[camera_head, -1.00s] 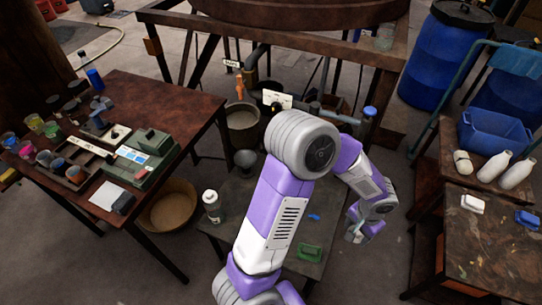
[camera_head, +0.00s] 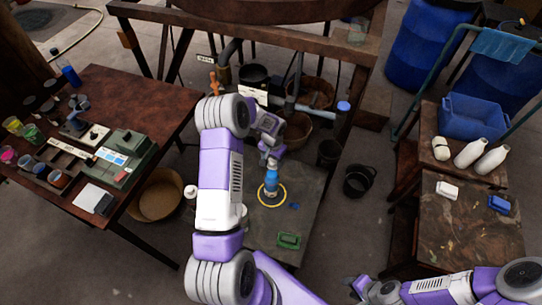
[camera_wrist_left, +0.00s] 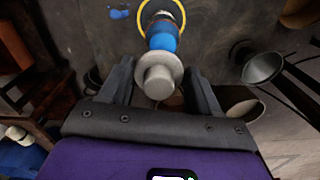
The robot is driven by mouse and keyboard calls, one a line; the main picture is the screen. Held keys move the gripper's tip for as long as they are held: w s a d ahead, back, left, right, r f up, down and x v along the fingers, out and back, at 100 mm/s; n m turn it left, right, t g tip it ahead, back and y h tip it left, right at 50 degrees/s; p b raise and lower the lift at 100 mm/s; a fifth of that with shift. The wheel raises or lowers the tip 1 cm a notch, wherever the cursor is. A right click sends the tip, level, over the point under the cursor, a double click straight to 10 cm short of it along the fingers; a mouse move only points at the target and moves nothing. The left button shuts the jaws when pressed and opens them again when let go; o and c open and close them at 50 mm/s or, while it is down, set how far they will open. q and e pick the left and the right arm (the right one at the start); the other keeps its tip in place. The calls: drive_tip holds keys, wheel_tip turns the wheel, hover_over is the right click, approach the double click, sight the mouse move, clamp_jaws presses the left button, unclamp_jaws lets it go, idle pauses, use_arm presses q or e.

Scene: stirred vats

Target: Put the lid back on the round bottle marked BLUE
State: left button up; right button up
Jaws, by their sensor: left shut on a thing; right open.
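A blue round bottle (camera_head: 271,181) stands inside a yellow ring (camera_head: 284,200) on the low dark table; its marking is too small to read. My left gripper (camera_head: 272,160) is right above it. In the left wrist view, my left gripper (camera_wrist_left: 159,72) has its fingers on either side of a pale grey flanged lid-like piece (camera_wrist_left: 158,82), lined up with the top of the blue bottle (camera_wrist_left: 162,38). I cannot tell whether the piece touches the bottle or is seated on it. My right gripper (camera_head: 360,288) is open and empty at the bottom edge.
A green dish (camera_head: 289,241) and a small blue piece (camera_head: 294,206) lie near the ring. A white bottle (camera_head: 190,192) is partly behind my left arm. A black bucket (camera_head: 359,181) stands on the floor at right.

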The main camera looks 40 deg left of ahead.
sight(271, 174)
use_arm(q)
drive_tip(key=shift+a+f, duration=0.15)
drive_tip(key=shift+a, duration=0.2)
drive_tip(key=shift+f+b, duration=2.2)
drive_tip(key=shift+f, duration=1)
drive_tip(key=shift+s+f+b, duration=0.1)
drive_tip(key=shift+f+b, duration=0.05)
drive_tip(key=shift+b, duration=0.35)
drive_tip(key=o, duration=1.2)
drive_tip(key=shift+o, duration=0.2)
